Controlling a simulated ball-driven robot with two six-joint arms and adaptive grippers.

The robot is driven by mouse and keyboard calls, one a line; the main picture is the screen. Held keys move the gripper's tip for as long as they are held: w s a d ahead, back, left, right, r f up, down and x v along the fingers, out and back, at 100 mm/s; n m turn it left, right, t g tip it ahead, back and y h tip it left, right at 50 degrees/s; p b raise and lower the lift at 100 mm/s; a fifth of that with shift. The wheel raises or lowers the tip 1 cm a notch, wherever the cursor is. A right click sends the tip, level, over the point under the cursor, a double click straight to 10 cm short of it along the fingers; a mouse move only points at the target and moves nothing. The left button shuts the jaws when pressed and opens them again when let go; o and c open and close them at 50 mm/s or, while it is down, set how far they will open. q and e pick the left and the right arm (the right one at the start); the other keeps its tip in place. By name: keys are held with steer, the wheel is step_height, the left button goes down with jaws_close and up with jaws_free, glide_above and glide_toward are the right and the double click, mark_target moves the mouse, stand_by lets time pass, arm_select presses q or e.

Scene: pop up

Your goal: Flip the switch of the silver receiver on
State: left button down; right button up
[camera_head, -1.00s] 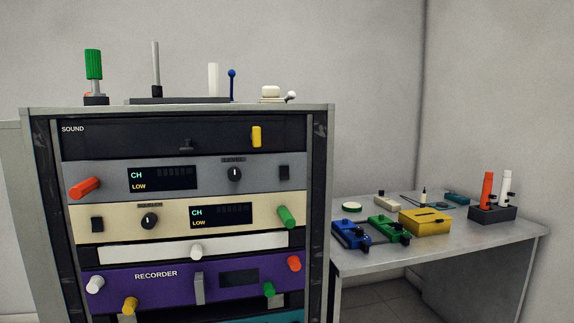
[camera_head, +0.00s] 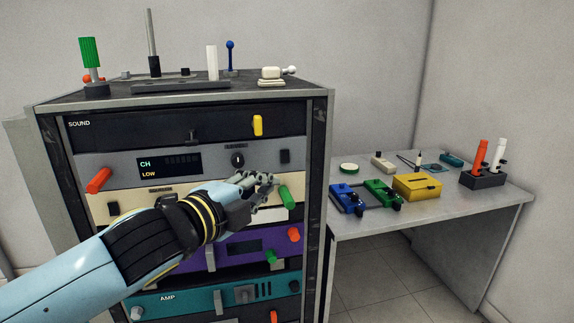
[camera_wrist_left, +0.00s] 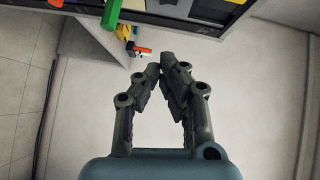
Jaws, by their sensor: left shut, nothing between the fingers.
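The silver receiver (camera_head: 218,157) is the grey panel below the black SOUND unit in the rack. My right gripper is not in view.
A red knob (camera_head: 99,180) sticks out at the silver panel's left, and a green knob (camera_head: 287,197) sits near my fingertips. Below are a purple recorder and a teal amp (camera_head: 210,301). A table (camera_head: 430,225) with small devices stands at the right.

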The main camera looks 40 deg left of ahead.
arm_select(q)
steer(key=p, duration=0.2)
glide_toward(285, 156)
steer(key=w+d+f, duration=0.1)
steer(key=w+d, duration=0.4)
steer(key=w+a, duration=0.1)
steer(key=a, duration=0.1)
steer(key=shift+w+a+f, duration=0.3)
steer(key=shift+w+f, duration=0.05)
steer(key=shift+w+a+f, duration=0.1)
steer(key=shift+w+a, duration=0.15)
